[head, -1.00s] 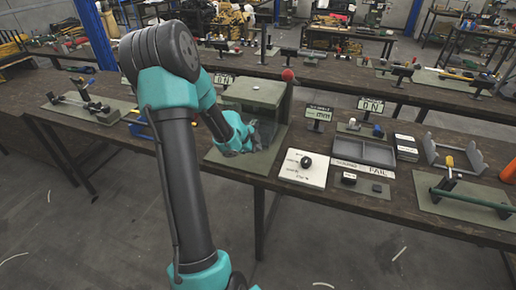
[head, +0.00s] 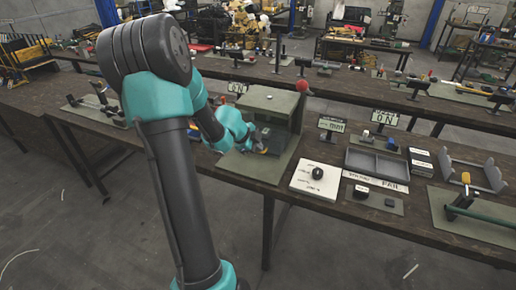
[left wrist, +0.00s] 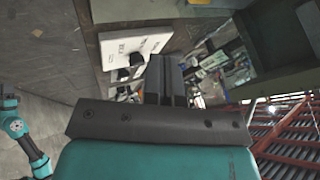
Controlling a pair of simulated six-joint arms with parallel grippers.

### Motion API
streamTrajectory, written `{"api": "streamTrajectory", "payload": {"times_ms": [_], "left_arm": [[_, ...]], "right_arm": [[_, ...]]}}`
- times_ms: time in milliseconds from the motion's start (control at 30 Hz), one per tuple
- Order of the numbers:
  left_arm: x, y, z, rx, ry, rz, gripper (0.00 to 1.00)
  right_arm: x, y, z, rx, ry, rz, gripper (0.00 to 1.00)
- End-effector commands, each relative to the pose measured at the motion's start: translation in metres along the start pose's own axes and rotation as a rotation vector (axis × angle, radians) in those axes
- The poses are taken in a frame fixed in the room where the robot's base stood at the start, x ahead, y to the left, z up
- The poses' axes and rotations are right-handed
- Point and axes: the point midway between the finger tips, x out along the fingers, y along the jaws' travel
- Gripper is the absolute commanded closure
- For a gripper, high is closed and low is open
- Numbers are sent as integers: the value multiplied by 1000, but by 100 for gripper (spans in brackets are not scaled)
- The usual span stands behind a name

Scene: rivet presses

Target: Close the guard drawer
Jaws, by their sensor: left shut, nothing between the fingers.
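The rivet press is a grey-green box (head: 268,101) with a red ball knob (head: 302,86), standing on a green mat (head: 262,170) near the table's front edge. Its guard drawer is at the dark lower front; my arm partly covers it, and I cannot tell how far it stands out. My left gripper (head: 262,146) is at the press front, close to it; contact cannot be made out. In the left wrist view its fingers (left wrist: 165,78) are together with nothing between them, and a dark green panel (left wrist: 285,35) is at the upper right. My right gripper is not in view.
Right of the press are a white board (head: 315,179) with a black knob, ON display signs (head: 384,118) and a grey divided tray (head: 376,163). A clamp fixture (head: 95,103) stands on the left of the table. Bare tabletop shows between them.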

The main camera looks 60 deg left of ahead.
Motion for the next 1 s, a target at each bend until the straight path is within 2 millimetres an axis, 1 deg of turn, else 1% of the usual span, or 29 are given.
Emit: {"api": "streamTrajectory", "payload": {"times_ms": [267, 367, 533, 767, 867, 1000], "left_arm": [[2, 3, 2, 8, 28, -6, 100], [6, 6, 6, 20, 70, -23, 100], [10, 11, 19, 57, 156, -108, 100], [10, 15, 48, 121, 194, -306, 100], [7, 16, 65, 155, 169, -405, 100], [0, 21, 92, 206, 86, -543, 100]], "right_arm": [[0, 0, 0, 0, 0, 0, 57], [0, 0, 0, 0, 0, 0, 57], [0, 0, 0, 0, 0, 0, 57], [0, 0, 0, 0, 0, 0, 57], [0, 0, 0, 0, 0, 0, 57], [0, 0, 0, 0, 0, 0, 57]]}}
